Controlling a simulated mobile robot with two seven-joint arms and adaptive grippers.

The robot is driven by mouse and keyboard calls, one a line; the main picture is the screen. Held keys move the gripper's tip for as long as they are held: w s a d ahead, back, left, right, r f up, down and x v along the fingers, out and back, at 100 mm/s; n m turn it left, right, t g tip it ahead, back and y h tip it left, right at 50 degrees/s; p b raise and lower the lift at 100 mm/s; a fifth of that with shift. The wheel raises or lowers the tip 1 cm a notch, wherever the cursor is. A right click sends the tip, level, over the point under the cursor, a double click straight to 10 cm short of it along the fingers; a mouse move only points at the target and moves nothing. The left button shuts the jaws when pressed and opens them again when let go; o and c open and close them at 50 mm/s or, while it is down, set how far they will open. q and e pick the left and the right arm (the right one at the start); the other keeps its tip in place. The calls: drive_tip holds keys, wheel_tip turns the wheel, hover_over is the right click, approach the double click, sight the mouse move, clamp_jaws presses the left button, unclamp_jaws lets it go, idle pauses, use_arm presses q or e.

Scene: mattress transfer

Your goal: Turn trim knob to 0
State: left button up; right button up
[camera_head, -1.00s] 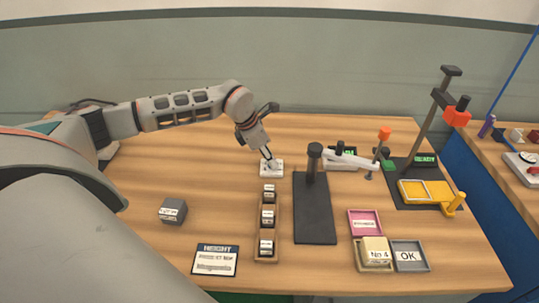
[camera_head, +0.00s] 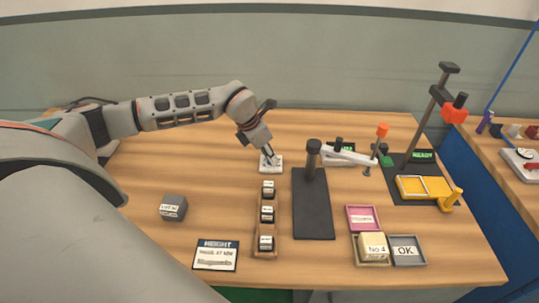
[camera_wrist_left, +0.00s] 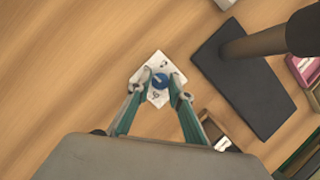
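The trim knob (camera_wrist_left: 160,81) is a small blue round knob on a white plate (camera_wrist_left: 154,61). In the head view the white plate (camera_head: 277,168) lies on the table behind the row of small blocks. The marks on the plate are too small to read. My right gripper is not in view.
A wooden rack (camera_head: 257,231) with several small blocks stands in front of the plate. A dark base with a post (camera_head: 313,215) is to its right. A grey block (camera_head: 173,208) and a height card (camera_head: 216,256) lie at left front. The table left of the plate is clear.

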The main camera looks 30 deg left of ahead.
use_arm(q)
drive_tip(key=shift+o, duration=0.9)
drive_tip(key=shift+r, duration=0.1)
drive_tip(key=v, duration=1.1)
drive_tip(key=shift+s+a+r, duration=0.15)
drive_tip(key=shift+s+r, duration=0.1)
drive_tip(key=shift+r, duration=0.1)
drive_tip(key=shift+s, duration=0.1)
